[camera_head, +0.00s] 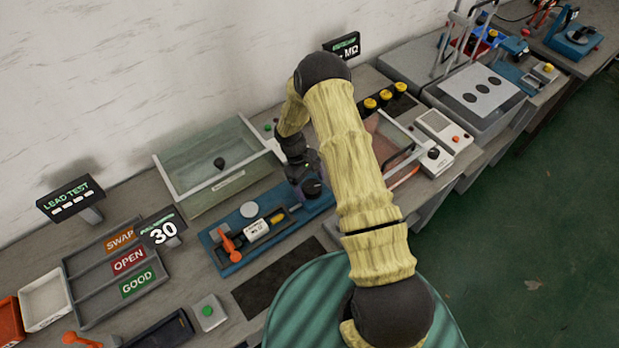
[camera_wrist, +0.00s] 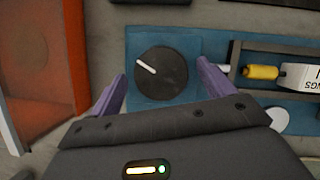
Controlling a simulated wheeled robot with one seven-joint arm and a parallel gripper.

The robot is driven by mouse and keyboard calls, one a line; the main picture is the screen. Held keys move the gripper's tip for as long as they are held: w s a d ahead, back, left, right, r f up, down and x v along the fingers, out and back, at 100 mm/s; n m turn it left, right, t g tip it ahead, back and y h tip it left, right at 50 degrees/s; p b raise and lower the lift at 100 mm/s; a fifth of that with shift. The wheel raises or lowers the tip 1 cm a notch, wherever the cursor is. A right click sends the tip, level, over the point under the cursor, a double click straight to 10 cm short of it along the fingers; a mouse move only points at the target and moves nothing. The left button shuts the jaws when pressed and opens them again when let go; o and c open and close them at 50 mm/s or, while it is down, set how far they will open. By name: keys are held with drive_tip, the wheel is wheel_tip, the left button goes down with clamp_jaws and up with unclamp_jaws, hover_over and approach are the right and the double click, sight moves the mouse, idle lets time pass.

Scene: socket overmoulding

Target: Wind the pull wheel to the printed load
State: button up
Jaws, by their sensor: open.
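The pull wheel (camera_wrist: 163,82) is a round black knob with a white pointer line toward its upper left, on a blue base plate (camera_wrist: 205,45). My gripper (camera_wrist: 162,87) is open, one purple finger on either side of the wheel in the wrist view. I cannot tell whether the fingers touch it. In the head view my gripper (camera_head: 311,186) is over the right end of the blue puller base (camera_head: 224,262) and hides the wheel. A white labelled block (camera_head: 256,230) with a yellow part sits on that base. A display (camera_head: 163,232) reads 30.
An orange lever (camera_head: 229,244) stands at the base's left end. A clear-walled tank (camera_head: 213,167) stands behind. Trays marked SWAP, OPEN and GOOD (camera_head: 108,272) lie to the left. A dark mat (camera_head: 277,277) lies in front. In the wrist view an orange panel (camera_wrist: 45,60) is at the left.

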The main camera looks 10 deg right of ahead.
drive_tip(key=b+v, duration=0.4)
drive_tip(key=v, duration=1.3)
drive_tip(key=shift+r+b, duration=0.2)
drive_tip(key=shift+b, duration=0.2)
drive_tip(key=shift+w, duration=0.15)
drive_tip(key=s+d+r+m+t+y, duration=0.1)
drive_tip(key=s+r+m+t, duration=0.1)
drive_tip(key=s, duration=0.5)
drive_tip(key=s+d+r+m+t+y, duration=0.1)
drive_tip(key=s+d+r+m+t, duration=0.1)
drive_tip(key=s, duration=0.5)
drive_tip(key=s+d+r+m+t, duration=0.1)
drive_tip(key=s+r+m+t, duration=0.1)
drive_tip(key=s+r, duration=0.3)
drive_tip(key=s+m, duration=0.1)
drive_tip(key=s, duration=0.2)
drive_tip(key=shift+d+r+m+y, duration=0.2)
drive_tip(key=shift+d+m+y, duration=0.1)
drive_tip(key=shift+d+y, duration=0.1)
drive_tip(key=shift+s, duration=0.1)
idle(2.0)
